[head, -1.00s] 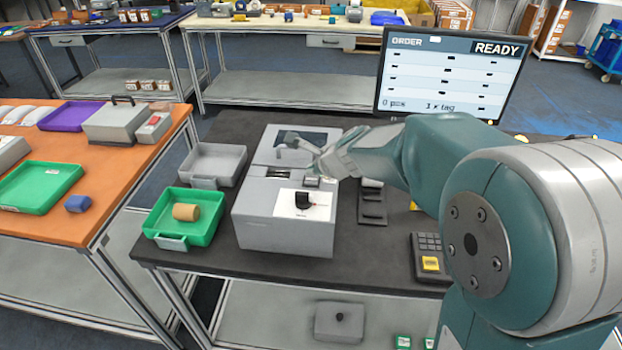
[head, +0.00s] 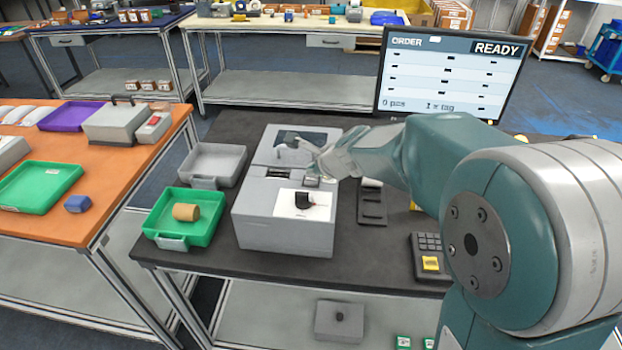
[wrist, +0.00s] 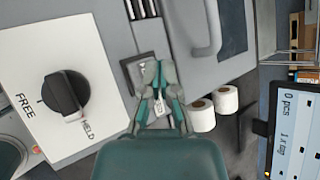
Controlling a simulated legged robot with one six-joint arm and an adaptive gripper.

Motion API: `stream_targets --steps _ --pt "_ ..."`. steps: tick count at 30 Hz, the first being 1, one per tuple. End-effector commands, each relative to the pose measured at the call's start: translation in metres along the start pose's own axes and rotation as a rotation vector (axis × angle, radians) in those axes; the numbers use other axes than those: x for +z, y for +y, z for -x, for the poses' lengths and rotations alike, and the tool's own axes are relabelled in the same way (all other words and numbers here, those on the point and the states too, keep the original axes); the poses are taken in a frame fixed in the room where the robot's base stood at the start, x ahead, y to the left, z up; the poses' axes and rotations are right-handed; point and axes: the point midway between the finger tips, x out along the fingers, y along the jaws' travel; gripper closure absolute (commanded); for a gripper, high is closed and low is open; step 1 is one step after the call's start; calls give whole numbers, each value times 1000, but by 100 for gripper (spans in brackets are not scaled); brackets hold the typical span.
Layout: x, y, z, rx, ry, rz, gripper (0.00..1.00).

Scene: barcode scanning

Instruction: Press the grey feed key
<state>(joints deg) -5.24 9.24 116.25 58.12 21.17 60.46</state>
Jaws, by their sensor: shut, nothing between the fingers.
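The grey feed key (head: 312,181) is a small block on top of the grey printer-like machine (head: 283,232), beside a slot. In the wrist view the key (wrist: 134,70) is partly covered by my fingertips. My gripper (head: 317,169) is shut and empty, with its tips over or at the key. It also shows in the wrist view (wrist: 157,68), pointing at the key's right part. I cannot tell whether the tips touch it. A black knob (wrist: 65,92) sits on a white plate marked FREE and HELD.
A curved handle (wrist: 208,35) lies right of the tips on the machine. A green tray (head: 161,221) with a tan roll (head: 186,212) and a grey tray (head: 216,163) stand left. A keypad (head: 427,256) is at right. The monitor (head: 450,75) reads READY, 0 pcs.

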Motion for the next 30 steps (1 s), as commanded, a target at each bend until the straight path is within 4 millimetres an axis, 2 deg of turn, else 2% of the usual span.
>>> stream_targets --steps 30 --pt "-5 5 -5 0 0 0 100"
